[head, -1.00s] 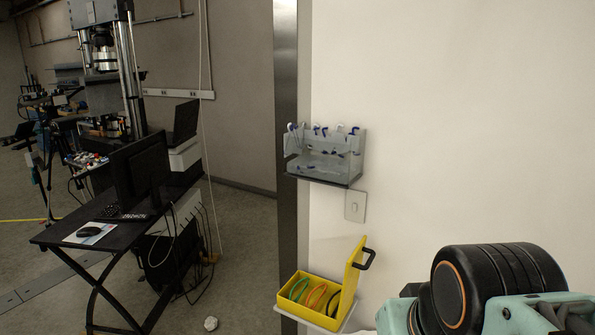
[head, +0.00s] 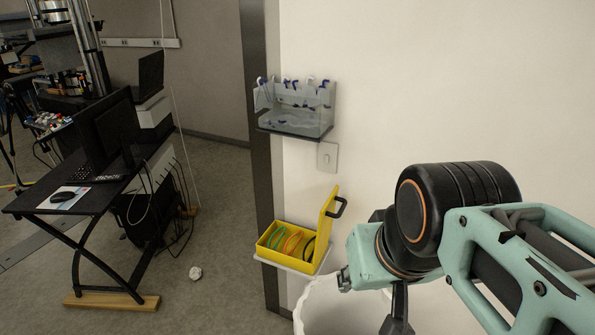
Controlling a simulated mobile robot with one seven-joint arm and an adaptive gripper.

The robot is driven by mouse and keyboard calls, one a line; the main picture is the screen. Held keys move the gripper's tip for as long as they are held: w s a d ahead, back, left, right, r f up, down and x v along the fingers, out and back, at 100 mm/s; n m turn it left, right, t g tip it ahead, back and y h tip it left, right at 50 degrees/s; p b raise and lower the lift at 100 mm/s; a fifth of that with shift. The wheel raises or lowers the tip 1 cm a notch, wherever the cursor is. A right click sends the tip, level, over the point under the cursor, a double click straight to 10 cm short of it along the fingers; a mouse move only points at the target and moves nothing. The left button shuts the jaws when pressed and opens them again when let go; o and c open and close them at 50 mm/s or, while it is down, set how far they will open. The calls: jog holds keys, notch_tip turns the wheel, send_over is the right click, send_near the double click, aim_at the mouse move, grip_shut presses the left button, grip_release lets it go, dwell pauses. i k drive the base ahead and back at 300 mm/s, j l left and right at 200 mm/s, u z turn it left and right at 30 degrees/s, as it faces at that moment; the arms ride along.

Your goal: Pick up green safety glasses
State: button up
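An open yellow case (head: 284,259) stands on a small white shelf low on the wall, with its lid raised on the right. Inside it are several curved coloured items. The green one (head: 277,239) is at the left and looks like the green safety glasses, though it is too small to be sure. An orange one (head: 292,243) and a dark one (head: 309,247) lie to its right. My arm stands to the right of the case, apart from it. I cannot make out any gripper fingers.
A grey wall holder (head: 297,130) with several clear, blue-tipped glasses hangs above the case. A light switch (head: 327,157) is beside it. A black desk (head: 85,200) with a monitor stands at left. Crumpled paper (head: 196,273) lies on the otherwise open floor between.

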aim_at(280, 231)
jog(key=j+z, duration=0.1)
jog(key=z, duration=0.6)
jog(key=j+z, duration=0.15)
jog(key=z, duration=0.25)
jog(key=j+z, duration=0.3)
jog(key=k+j+z, duration=0.15)
jog(key=j+z, duration=0.2)
jog(key=k+j+z, duration=0.15)
jog(key=j, duration=0.2)
jog(key=k+j+z, duration=0.1)
jog(key=j, duration=0.25)
jog(key=k, duration=0.05)
